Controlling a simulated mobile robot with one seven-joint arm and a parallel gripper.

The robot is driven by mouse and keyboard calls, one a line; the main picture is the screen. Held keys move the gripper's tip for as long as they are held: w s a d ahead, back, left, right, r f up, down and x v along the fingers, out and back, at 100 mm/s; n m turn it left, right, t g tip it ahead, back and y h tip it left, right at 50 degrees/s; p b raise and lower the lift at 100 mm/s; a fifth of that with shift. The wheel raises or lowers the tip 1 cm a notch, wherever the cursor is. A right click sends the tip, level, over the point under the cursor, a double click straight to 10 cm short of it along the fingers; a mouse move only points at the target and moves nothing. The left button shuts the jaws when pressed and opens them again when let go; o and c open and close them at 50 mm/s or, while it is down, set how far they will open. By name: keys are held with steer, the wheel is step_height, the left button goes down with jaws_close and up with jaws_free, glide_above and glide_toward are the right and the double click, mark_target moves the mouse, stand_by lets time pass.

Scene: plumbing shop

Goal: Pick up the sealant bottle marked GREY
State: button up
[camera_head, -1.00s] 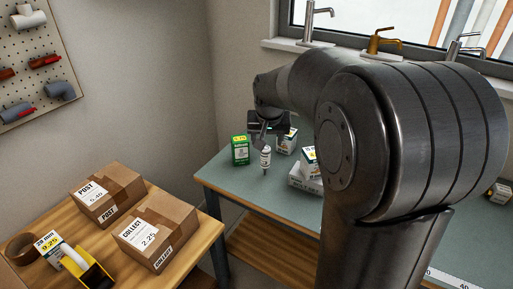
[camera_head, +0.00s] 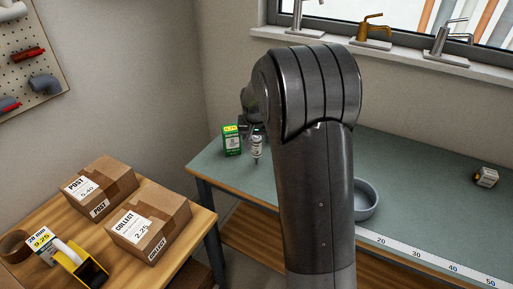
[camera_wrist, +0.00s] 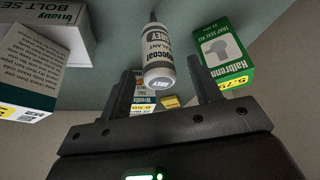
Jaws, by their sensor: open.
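The sealant bottle marked GREY (camera_wrist: 160,55) is white and grey with a dark nozzle. In the wrist view its base, also lettered GREY, faces the camera. In the head view the bottle (camera_head: 256,146) is on the bench beside a green box, nozzle pointing down. My gripper (camera_wrist: 161,72) is open and empty. In the wrist view its two fingers stand on either side of the bottle; I cannot tell how deep between them it is. In the head view my arm hides most of the gripper.
Larger boxes (camera_wrist: 32,72) lie at left. A grey bowl (camera_head: 366,200) and a ruler strip (camera_head: 420,258) are on the bench (camera_head: 425,190).

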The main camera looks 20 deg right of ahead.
mark_target(256, 151)
steer(key=x, duration=0.4)
steer(key=shift+s, duration=0.1)
steer(key=c, duration=1.1)
